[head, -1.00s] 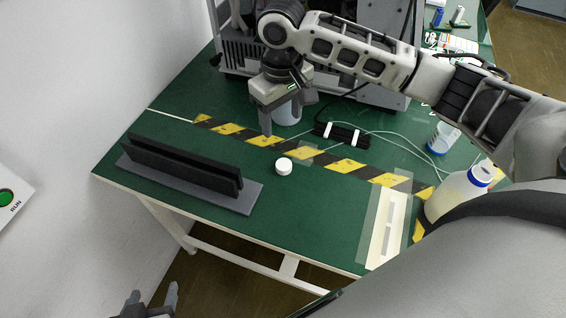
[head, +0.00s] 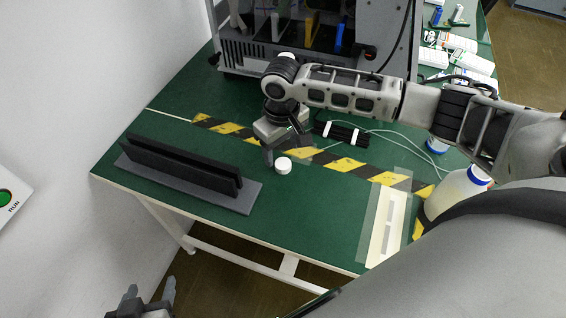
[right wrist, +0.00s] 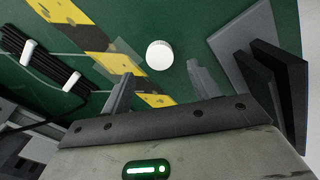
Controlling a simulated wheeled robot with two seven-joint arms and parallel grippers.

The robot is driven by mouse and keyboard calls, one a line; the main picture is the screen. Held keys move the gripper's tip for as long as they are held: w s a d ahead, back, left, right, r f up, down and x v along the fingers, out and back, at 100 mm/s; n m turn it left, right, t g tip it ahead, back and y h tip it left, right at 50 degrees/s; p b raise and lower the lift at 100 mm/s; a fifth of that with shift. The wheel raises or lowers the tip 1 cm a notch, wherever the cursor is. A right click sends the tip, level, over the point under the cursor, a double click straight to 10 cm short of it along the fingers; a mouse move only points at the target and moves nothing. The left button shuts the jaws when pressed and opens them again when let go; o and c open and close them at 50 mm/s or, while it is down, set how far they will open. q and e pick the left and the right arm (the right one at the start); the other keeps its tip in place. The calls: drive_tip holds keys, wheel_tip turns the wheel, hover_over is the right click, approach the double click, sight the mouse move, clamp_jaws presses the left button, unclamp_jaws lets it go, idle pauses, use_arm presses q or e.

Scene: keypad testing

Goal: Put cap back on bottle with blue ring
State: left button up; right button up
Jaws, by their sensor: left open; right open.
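A round white cap (head: 283,166) lies on the green table. In the right wrist view the cap (right wrist: 159,55) sits just beyond my fingertips, roughly between their lines. My right gripper (head: 279,152) is open and empty, close to the cap; its two fingers also show in the right wrist view (right wrist: 158,80). A cream bottle with a blue ring (head: 455,196) stands at the table's right, partly hidden by my arm. Another blue-ringed bottle (head: 437,146) is mostly hidden behind my right arm. My left gripper (head: 148,291) is open and empty, off the table's near left.
A black slotted holder (head: 180,166) on a grey base stands at the left. Yellow-black tape (head: 340,163) crosses the green table (head: 310,220). A black block with white bands (head: 345,133) and cables lie behind. A grey machine (head: 350,50) stands at the back.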

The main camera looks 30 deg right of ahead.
sight(283, 163)
drive_tip(key=f, duration=0.4)
drive_tip(key=shift+s+f, duration=0.1)
drive_tip(key=shift+s, duration=0.15)
drive_tip(key=c, duration=1)
drive_tip(key=shift+c, duration=0.2)
drive_tip(key=shift+r, duration=0.65)
drive_tip(key=s+d+r, duration=0.5)
drive_tip(key=s+r, duration=0.6)
drive_tip(key=s, duration=0.2)
drive_tip(key=shift+d+r, duration=0.15)
drive_tip(key=shift+r, duration=0.25)
